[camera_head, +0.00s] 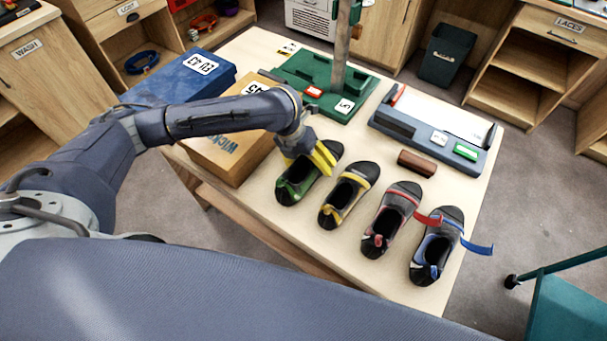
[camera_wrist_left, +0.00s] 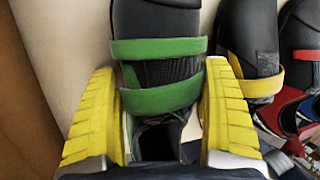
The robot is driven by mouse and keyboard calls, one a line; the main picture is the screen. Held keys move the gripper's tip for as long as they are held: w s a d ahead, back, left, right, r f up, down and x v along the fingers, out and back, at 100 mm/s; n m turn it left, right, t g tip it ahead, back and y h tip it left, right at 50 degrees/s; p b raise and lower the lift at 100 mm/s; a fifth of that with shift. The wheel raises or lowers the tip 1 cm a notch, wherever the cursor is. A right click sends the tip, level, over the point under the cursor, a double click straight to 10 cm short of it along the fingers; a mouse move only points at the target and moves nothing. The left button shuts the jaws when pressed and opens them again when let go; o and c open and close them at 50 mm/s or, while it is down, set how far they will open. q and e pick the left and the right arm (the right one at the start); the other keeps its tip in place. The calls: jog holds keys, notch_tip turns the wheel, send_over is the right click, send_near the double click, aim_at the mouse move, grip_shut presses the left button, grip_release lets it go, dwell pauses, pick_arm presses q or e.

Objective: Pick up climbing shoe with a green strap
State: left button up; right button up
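The climbing shoe with a green strap (camera_head: 292,188) is black and grey and sits on the table at the left end of a row of shoes. In the left wrist view its green straps (camera_wrist_left: 158,98) cross the shoe between the fingers. My left gripper (camera_head: 325,158), with yellow ribbed fingers, is over this shoe. In the left wrist view the fingers of my left gripper (camera_wrist_left: 160,68) are spread, one on each side of the shoe; firm contact cannot be told. The gripper hides part of the shoe in the head view. My right gripper is not in view.
A yellow-strapped shoe (camera_head: 350,192) stands close to the right, then a red-strapped shoe (camera_head: 395,215) and a blue-strapped shoe (camera_head: 440,240). A cardboard box (camera_head: 215,158) is close on the left. A green stand (camera_head: 300,75) and a brown block (camera_head: 417,163) are behind the row.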

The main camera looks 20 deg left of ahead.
pick_arm(q)
jog(key=shift+a, duration=0.1)
jog(key=c, duration=0.9)
